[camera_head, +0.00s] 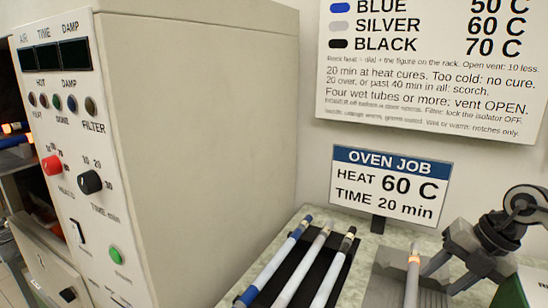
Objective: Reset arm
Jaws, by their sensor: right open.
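My right gripper (441,279) is dark grey and comes in from the right edge. Its jaws are open and hold nothing that I can see, with the fingers pointing left and down. It is just right of a pale rod with a glowing orange band (413,270), which stands or lies at a grey holder (385,283). I cannot tell whether they touch. My left gripper is not in view.
A large beige oven cabinet (200,130) with dials fills the left. A black rack (303,268) holds a blue-ended rod (273,262), a silver one (303,264) and a black-ended one (334,268). An oven job sign (388,188) stands behind, below a wall chart (430,70).

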